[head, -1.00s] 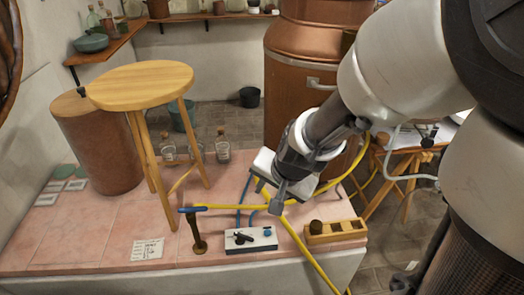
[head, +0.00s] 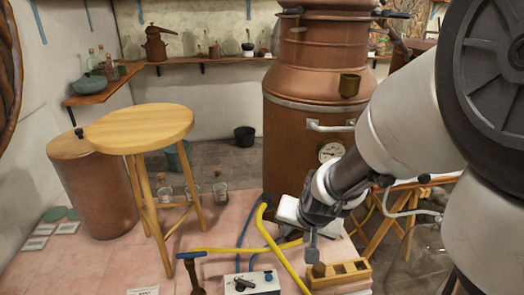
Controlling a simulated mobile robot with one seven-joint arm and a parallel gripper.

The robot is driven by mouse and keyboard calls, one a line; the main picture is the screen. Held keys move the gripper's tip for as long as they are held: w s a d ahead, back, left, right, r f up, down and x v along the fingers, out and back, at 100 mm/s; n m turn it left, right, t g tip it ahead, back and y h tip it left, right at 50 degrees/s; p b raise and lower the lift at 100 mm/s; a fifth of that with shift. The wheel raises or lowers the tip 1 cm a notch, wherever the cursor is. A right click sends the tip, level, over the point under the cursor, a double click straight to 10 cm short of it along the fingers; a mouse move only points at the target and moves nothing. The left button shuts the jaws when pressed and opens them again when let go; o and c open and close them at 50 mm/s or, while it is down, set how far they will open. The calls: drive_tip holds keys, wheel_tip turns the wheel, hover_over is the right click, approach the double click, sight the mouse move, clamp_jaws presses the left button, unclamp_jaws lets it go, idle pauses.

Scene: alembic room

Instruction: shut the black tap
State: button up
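A small white box (head: 259,287) stands at the front of the pink tiled top, cut off by the bottom edge of the head view. A black tap handle (head: 243,284) sits on it, beside a blue knob (head: 268,276). My gripper (head: 311,250) points down, to the right of and above the box and in front of the left end of a wooden block. It appears apart from the tap. Its fingers are seen edge-on, so whether they are open or shut is unclear.
Yellow hoses (head: 285,262) run past the box's right side. The wooden block (head: 342,273) lies right of it, and a brass post with a blue handle (head: 192,270) stands left. A wooden stool (head: 140,128) and large copper vessel (head: 310,120) stand behind.

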drive_tip(key=w+d+f+n+t+y+b, duration=0.1)
drive_tip(key=w+d+f+n+t+b, duration=0.15)
drive_tip(key=f, duration=0.35)
drive_tip(key=w+d+f+n+t+b, duration=0.1)
drive_tip(key=d+f+n, duration=0.25)
drive_tip(key=f, duration=0.25)
drive_tip(key=w+d+f+n+t+y+b, duration=0.1)
drive_tip(key=d+f+n+t+b, duration=0.1)
drive_tip(key=d+f, duration=0.3)
drive_tip(key=s+a+r+t+y+b, duration=0.3)
drive_tip(key=s+a+t, duration=0.1)
drive_tip(key=t, duration=0.2)
drive_tip(key=b+x, duration=0.4)
drive_tip(key=x, duration=1.3)
drive_tip(key=shift+w, duration=0.3)
drive_tip(key=shift+c, duration=0.2)
clamp_jaws()
